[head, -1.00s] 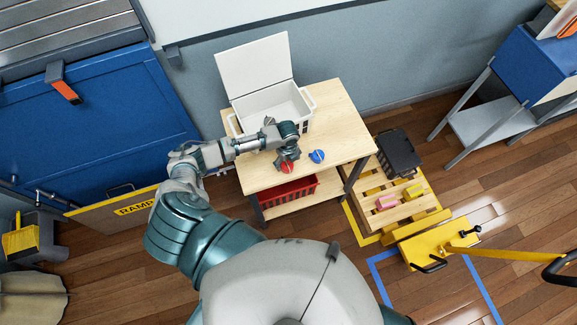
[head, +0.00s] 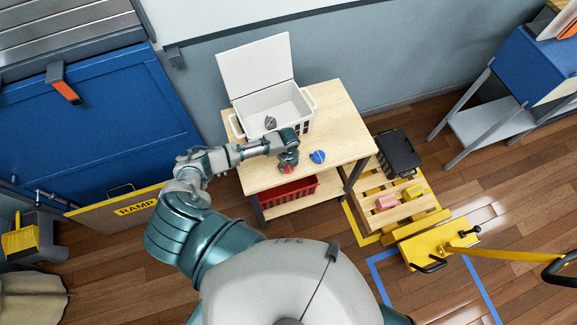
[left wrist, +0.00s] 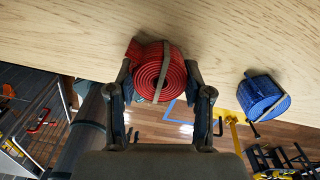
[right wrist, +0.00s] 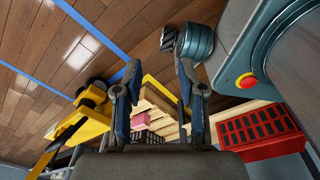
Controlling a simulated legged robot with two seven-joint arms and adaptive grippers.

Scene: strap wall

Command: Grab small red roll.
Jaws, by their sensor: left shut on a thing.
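The small red roll (left wrist: 158,72), a coiled strap with a tan band, sits at the table's front edge in the left wrist view. My left gripper (left wrist: 160,88) has a finger on each side of it and is shut on it. In the head view the left gripper (head: 288,160) covers most of the red roll (head: 287,170), leaving only a bit of red showing. My right gripper (right wrist: 158,80) is open and empty, away from the table, in the right wrist view.
A blue roll (head: 317,157) lies just right of the red one on the wooden table (head: 340,120). A white lidded bin (head: 262,106) with a grey item (head: 270,122) inside stands behind. A red crate (head: 288,190) is on the shelf below. The tabletop's right side is clear.

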